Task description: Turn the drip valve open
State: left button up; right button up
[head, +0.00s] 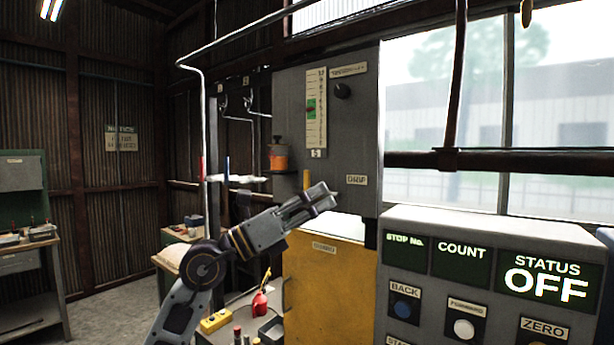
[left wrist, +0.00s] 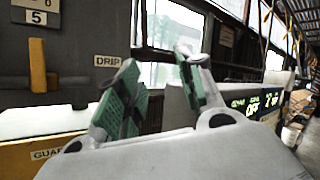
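The drip valve shows as a yellow lever (head: 306,180) on the lower part of the grey panel, left of the DRIP label (head: 357,180). It stands upright, with its lower part partly behind my left gripper in the head view. In the left wrist view the lever (left wrist: 38,65) is at the far left, upright, and the DRIP label (left wrist: 107,61) is between it and the fingers. My left gripper (head: 327,198) is in front of the panel's lower edge. Its green-padded fingers (left wrist: 157,78) are apart with nothing between them. My right gripper is out of view.
A yellow guard box (head: 325,290) stands below the grey panel (head: 360,130). A control console (head: 490,270) with STATUS OFF is at the right. A red oil can (head: 260,303) sits on a low bench at lower left. A bent metal rail (head: 203,110) runs overhead.

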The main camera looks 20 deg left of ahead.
pick_arm(q)
jog(key=w+a+r+t+y, duration=0.1)
jog(key=w+a+y, duration=0.2)
jog(key=y, duration=0.2)
jog(key=n+t+y, duration=0.2)
jog(key=y, duration=0.5)
send_near(306, 175)
jog(key=a+v, duration=0.1)
jog(key=v, duration=0.2)
jog(key=shift+d+r, duration=0.2)
jog(key=shift+r, duration=0.05)
jog(key=shift+w+d, duration=0.1)
jog(key=shift+f+p+x, duration=0.2)
jog(key=shift+p+x, duration=1.85)
jog(key=shift+x, duration=4.7)
jog(key=shift+d, duration=0.15)
jog(key=shift+c, duration=0.9)
grip_shut()
